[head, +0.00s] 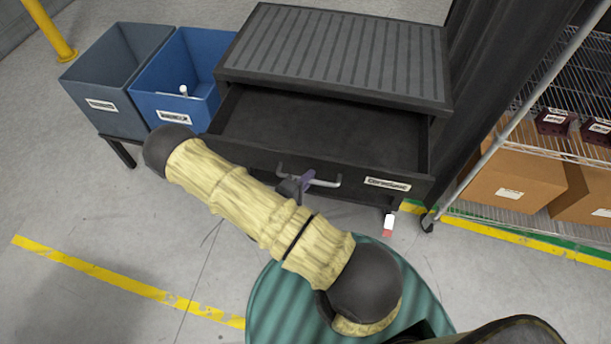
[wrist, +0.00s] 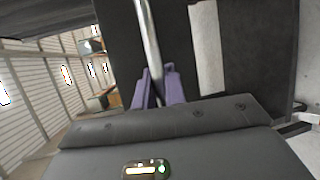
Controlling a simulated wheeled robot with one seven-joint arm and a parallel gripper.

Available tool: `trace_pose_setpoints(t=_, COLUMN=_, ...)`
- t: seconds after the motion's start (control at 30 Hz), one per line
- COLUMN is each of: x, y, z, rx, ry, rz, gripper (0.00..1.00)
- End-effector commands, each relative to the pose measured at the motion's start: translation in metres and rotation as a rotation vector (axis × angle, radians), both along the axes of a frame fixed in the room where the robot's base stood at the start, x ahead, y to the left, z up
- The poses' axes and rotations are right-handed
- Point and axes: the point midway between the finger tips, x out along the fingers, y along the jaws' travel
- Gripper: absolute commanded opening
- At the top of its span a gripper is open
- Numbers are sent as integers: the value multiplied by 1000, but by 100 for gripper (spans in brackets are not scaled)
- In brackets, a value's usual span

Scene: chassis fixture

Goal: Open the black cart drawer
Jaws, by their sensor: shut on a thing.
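The black cart (head: 340,55) has a ribbed grey top. Its black drawer (head: 320,137) is pulled well out, and the inside that shows looks empty. A silver bar handle (head: 325,183) runs across the drawer front, left of a white label (head: 388,185). My gripper (head: 305,183) is at the handle, its purple fingers shut on the bar. In the wrist view the handle (wrist: 150,45) runs between the two purple fingers (wrist: 158,88). My arm covers the left part of the drawer front in the head view.
A grey bin (head: 112,75) and a blue bin (head: 180,80) stand left of the cart. A wire shelf (head: 570,150) with cardboard boxes (head: 515,180) stands on the right. A small white and red thing (head: 388,224) shows below the drawer. Floor at left is clear.

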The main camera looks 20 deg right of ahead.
Motion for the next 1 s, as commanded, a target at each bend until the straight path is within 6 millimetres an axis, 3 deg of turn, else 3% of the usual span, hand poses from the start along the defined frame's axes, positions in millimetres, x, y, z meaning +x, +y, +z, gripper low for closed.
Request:
trace_pose_setpoints(t=0.17, x=0, y=0, z=0, rx=1, ry=0, rz=0, gripper=0)
trace_pose_setpoints(t=0.2, x=0, y=0, z=0, rx=1, ry=0, rz=0, gripper=18)
trace_pose_setpoints(t=0.3, x=0, y=0, z=0, rx=1, ry=0, rz=0, gripper=34)
trace_pose_setpoints(t=0.67, x=-1, y=4, z=0, rx=0, ry=0, rz=2, gripper=34)
trace_pose_setpoints(t=1.0, x=-25, y=49, z=8, rx=2, ry=-1, rz=5, gripper=34)
